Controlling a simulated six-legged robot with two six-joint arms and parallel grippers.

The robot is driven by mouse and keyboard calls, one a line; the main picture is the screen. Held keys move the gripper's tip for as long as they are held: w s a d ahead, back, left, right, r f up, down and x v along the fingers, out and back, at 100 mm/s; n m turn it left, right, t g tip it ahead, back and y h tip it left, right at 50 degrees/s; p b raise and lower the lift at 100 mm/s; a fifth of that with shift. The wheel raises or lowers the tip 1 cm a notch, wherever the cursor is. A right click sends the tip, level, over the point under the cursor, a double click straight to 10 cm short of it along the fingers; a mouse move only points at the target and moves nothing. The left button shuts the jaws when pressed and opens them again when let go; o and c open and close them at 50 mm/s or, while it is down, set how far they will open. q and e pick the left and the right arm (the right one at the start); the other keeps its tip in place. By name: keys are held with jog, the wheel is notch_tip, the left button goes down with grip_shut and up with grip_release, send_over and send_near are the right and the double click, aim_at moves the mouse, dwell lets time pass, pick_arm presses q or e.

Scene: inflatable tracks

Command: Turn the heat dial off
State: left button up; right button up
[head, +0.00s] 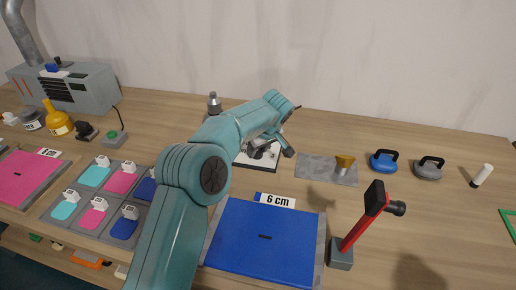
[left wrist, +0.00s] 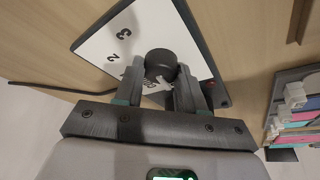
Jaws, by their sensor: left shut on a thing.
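The heat dial (left wrist: 160,65) is a black round knob on a white panel (left wrist: 140,32) with a dark border and printed numerals, among them 2 and 3. In the left wrist view it sits between the two fingers of my left gripper (left wrist: 160,84), which is shut on it. In the head view my teal left arm reaches over the table to the white panel (head: 243,159). My left gripper (head: 262,150) is down at the panel there and largely hides the dial. Part of the dial's printing is covered by the knob and fingers. My right gripper does not show.
A grey mat (head: 325,170) with a brass piece lies to the right. A tray of small tiles (head: 85,222) is left of my arm.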

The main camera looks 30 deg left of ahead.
pick_arm(q)
jog(key=o, duration=1)
jog(key=shift+r, duration=0.1)
jog(key=shift+o, duration=0.2)
jog(key=p+v, duration=0.1)
jog(key=v, duration=1.5)
jog(key=shift+d+r, duration=0.15)
jog(key=shift+r, duration=0.05)
jog(key=shift+s+f, duration=0.1)
jog(key=shift+s, duration=0.1)
